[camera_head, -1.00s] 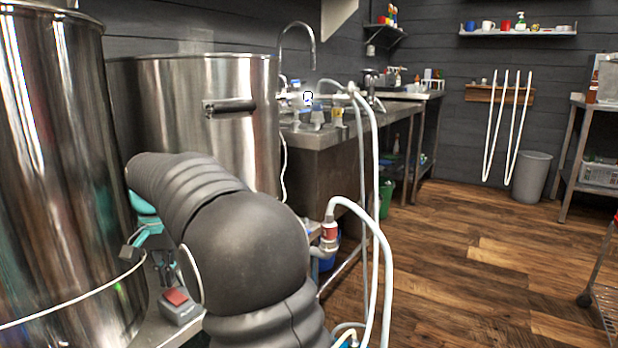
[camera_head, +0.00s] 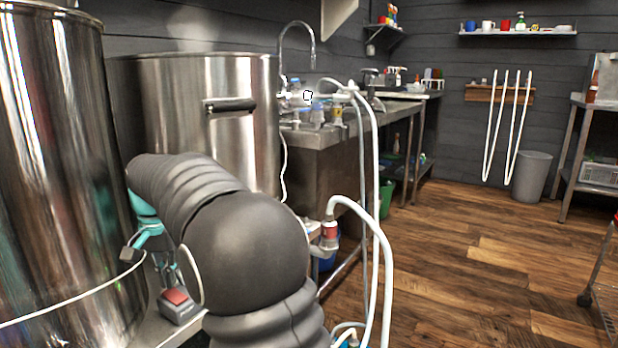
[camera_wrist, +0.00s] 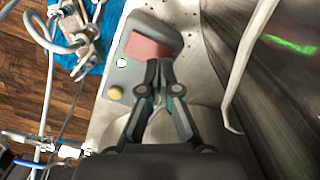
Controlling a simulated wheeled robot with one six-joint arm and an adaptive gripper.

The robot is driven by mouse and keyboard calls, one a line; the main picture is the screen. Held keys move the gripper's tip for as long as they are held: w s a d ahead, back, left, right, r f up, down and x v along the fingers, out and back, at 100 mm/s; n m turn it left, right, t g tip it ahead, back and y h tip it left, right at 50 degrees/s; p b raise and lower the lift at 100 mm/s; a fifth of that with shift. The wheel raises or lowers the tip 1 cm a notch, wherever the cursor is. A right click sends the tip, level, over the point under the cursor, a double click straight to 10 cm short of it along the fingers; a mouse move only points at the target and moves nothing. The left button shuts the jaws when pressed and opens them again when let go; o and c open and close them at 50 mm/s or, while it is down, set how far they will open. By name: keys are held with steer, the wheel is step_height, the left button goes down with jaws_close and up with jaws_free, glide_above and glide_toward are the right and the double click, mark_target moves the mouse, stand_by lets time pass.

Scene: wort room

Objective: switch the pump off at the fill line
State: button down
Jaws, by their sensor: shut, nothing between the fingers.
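The pump switch is a small grey box with a red rocker (camera_head: 176,297) on the metal stand at the lower left. In the wrist view the switch's red rocker (camera_wrist: 148,45) lies just beyond my fingertips, with a yellowish round button and a white spot on the grey box. My gripper (camera_wrist: 158,64) is shut and empty, its tips at the near edge of the red rocker. I cannot tell whether they touch it. In the head view my gripper (camera_head: 172,272) points down just above the switch, partly hidden by my arm. The fill line is not clearly shown.
Tall steel kettles (camera_head: 60,180) stand close on the left, one behind (camera_head: 190,85). A white cable (camera_head: 75,298) crosses the front kettle. White hoses (camera_head: 378,200) hang right of my arm. A sink bench (camera_head: 330,170) stands behind. The wooden floor (camera_head: 470,260) is open on the right.

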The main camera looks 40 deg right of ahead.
steer(key=shift+f+b, duration=0.45)
steer(key=shift+f, duration=0.5)
steer(key=shift+r, duration=0.1)
step_height(320, 180, up, 6)
steer(key=p, duration=0.5)
steer(key=shift+p, duration=0.4)
